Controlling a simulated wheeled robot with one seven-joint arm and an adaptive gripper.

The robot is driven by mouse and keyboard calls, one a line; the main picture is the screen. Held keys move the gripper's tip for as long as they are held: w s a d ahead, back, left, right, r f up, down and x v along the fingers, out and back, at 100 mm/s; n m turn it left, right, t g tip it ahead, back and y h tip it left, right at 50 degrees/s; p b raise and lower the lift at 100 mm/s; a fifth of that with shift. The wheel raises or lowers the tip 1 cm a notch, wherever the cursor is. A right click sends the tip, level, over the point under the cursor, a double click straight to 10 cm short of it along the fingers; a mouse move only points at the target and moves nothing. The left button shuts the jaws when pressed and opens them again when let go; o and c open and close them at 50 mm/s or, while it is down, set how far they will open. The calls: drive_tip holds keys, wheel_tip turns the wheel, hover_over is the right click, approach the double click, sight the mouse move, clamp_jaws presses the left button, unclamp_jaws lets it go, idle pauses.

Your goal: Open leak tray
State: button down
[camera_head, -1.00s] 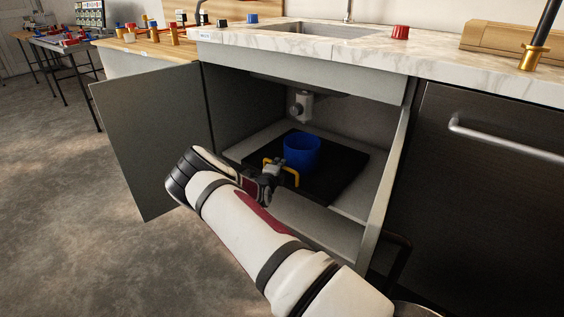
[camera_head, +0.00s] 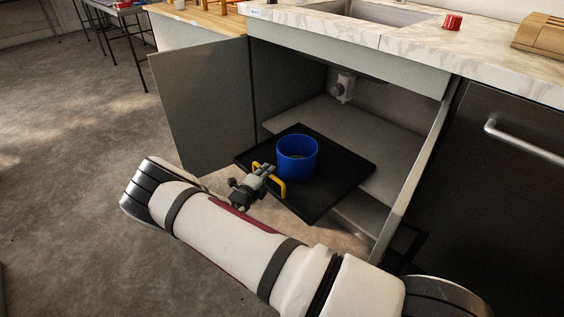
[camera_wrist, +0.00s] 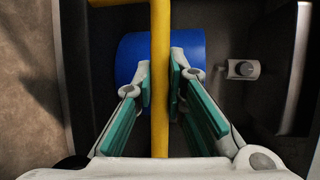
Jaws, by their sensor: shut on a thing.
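The black leak tray (camera_head: 345,168) is slid partway out of the cabinet under the sink, its front edge beyond the cabinet opening. A blue tub (camera_head: 297,160) stands upright on it and also shows behind the handle in the wrist view (camera_wrist: 198,45). A yellow handle (camera_head: 281,189) is at the tray's front. My gripper (camera_head: 268,178) is at this handle. In the wrist view my gripper (camera_wrist: 160,85) has its two teal-lined fingers shut on either side of the yellow handle bar (camera_wrist: 160,124).
The grey cabinet door (camera_head: 205,105) stands open to the left. The right cabinet side (camera_head: 415,170) and a dark panel with a metal handle (camera_head: 520,143) are at the right. A drain fitting (camera_head: 343,88) hangs inside. Open floor (camera_head: 80,130) lies to the left and front.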

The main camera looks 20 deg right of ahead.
drive_tip(key=s+a, duration=0.2)
drive_tip(key=a, duration=0.4)
drive_tip(key=shift+s, duration=0.15)
drive_tip(key=c, duration=1.6)
unclamp_jaws()
drive_tip(key=v, duration=1.2)
drive_tip(key=shift+r, duration=0.1)
